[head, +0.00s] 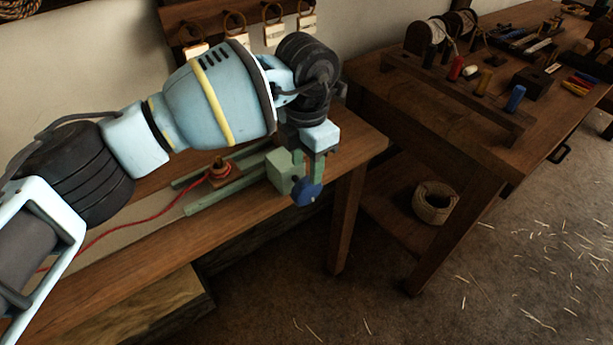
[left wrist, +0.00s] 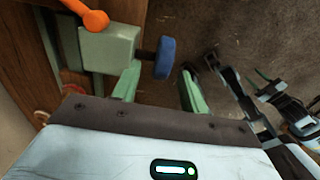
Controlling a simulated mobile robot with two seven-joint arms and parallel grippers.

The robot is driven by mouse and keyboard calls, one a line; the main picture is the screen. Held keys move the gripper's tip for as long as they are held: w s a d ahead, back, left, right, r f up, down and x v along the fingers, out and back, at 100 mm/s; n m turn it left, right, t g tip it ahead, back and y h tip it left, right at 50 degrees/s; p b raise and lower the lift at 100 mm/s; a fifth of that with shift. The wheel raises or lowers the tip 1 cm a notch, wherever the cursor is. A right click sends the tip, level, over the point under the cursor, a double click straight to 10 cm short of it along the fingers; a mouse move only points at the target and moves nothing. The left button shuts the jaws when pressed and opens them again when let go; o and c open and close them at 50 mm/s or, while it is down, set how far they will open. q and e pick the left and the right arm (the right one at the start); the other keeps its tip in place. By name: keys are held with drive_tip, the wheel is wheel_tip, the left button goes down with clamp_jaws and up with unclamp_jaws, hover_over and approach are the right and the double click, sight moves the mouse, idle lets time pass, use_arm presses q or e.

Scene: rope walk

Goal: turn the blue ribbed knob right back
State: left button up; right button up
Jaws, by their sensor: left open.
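The blue ribbed knob (head: 306,191) sits on the front of a pale green box (head: 284,172) at the bench's right end. In the left wrist view the knob (left wrist: 165,57) stands out from the right side of the green box (left wrist: 108,48). My left gripper (head: 309,164) points down at the knob, with its green fingers open. In the wrist view the knob shows between the two fingers (left wrist: 160,75), with a gap to the right finger. I cannot tell whether the left finger touches it.
An orange lever (left wrist: 86,14) is on top of the green box. Green rails and a red cord (head: 125,229) lie on the bench (head: 150,255). A second table (head: 440,115) with spools and tools stands right. A rope coil (head: 434,202) is beneath it.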

sight(307, 191)
use_arm(q)
drive_tip(key=shift+s, duration=0.25)
drive_tip(key=shift+s+f, duration=0.2)
drive_tip(key=shift+f, duration=0.25)
wheel_tip(307, 191, down, 6)
drive_tip(key=shift+r, duration=0.15)
drive_tip(key=shift+w+f, duration=0.1)
drive_tip(key=shift+f, duration=0.4)
use_arm(e)
drive_tip(key=shift+s, duration=0.5)
use_arm(q)
clamp_jaws()
